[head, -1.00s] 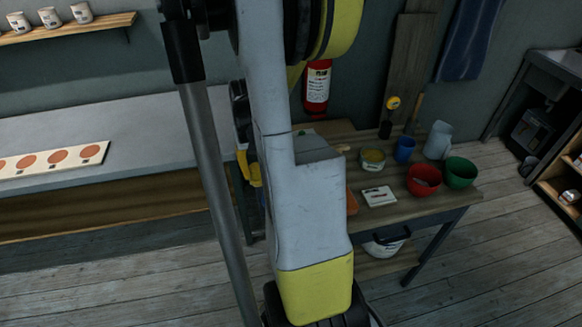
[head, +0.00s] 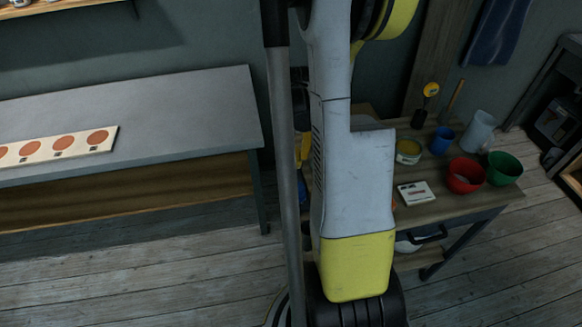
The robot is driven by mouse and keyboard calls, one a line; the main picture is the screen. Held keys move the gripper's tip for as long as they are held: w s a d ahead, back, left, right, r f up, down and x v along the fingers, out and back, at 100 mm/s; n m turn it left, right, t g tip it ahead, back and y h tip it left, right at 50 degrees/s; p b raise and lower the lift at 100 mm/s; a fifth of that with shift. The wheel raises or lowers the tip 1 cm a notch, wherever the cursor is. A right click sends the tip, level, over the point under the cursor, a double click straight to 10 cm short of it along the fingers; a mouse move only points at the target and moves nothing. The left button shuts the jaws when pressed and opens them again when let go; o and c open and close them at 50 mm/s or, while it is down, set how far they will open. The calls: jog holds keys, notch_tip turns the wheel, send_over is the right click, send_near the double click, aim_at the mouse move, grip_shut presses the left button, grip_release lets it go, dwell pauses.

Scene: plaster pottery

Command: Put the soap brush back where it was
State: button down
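I cannot pick out the soap brush with certainty. On the wooden work table (head: 446,211), a wooden-handled tool (head: 456,95) stands upright at the back, its lower end hard to make out. Beside it is a dark upright item with a round yellow top (head: 431,90), too small to identify. My arm fills the middle of the view and covers the left part of this table. My gripper is not visible, so I cannot see whether it holds anything.
The table also holds a yellow-rimmed tin (head: 408,152), blue cup (head: 442,140), pale jug (head: 479,132), red bowl (head: 466,176), green bowl (head: 503,169) and white box (head: 415,193). A grey bench (head: 190,110) with a sample board (head: 108,146) stands left. Floor (head: 170,270) is open in front.

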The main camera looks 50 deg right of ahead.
aim_at(291, 164)
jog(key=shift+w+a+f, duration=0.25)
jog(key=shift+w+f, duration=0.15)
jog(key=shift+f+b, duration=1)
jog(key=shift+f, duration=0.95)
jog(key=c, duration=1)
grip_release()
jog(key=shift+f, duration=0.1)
